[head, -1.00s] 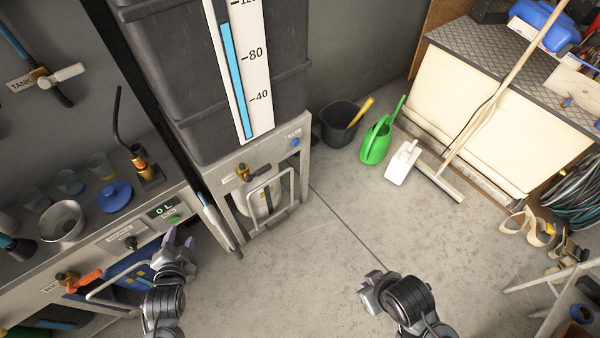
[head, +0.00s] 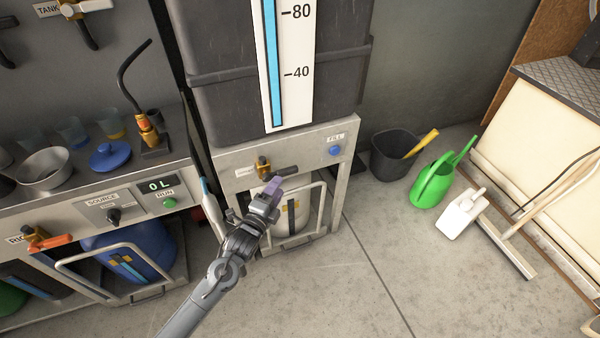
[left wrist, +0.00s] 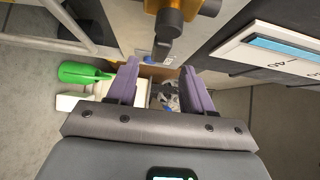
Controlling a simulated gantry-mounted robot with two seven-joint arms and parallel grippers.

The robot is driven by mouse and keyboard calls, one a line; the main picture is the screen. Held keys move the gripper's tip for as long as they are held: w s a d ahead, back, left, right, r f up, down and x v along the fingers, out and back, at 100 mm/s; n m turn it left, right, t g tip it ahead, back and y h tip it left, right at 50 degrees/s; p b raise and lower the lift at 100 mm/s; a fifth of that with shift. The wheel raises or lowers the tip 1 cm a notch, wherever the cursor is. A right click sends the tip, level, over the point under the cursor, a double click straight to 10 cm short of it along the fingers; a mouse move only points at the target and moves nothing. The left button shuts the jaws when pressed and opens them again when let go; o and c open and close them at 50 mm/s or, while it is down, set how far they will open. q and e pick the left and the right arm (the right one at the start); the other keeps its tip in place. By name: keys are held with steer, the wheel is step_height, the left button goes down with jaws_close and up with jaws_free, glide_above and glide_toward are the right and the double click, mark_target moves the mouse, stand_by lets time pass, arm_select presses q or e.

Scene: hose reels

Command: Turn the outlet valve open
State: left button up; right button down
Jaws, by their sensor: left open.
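The valve under the grey tank has a brass body (head: 263,166) and a dark lever (head: 283,172) pointing right. A small label left of it is too small to read. My left gripper (head: 273,188) is just below and in front of the lever, open and empty. In the left wrist view the brass body (left wrist: 208,6) is at the top. The dark handle (left wrist: 168,42) points down toward the gap between the purple fingers (left wrist: 162,78), beyond or above their tips. I cannot tell whether they touch it. My right gripper is out of view.
The grey tank (head: 215,105) with its level scale stands above the valve. A blue FILL button (head: 335,151) is to the right. A white container behind a metal frame (head: 318,200) is below. A counter with an orange-handled valve (head: 50,242) is left.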

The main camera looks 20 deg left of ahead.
mark_target(290, 167)
arm_select(q)
steer(key=w+b, duration=0.1)
steer(key=w, duration=0.2)
steer(key=w+b, duration=0.2)
steer(key=w+d+b, duration=0.1)
steer(key=w, duration=0.2)
steer(key=shift+w+b, duration=0.3)
steer(key=shift+w+d, duration=0.1)
steer(key=shift+w, duration=0.55)
jaws_close()
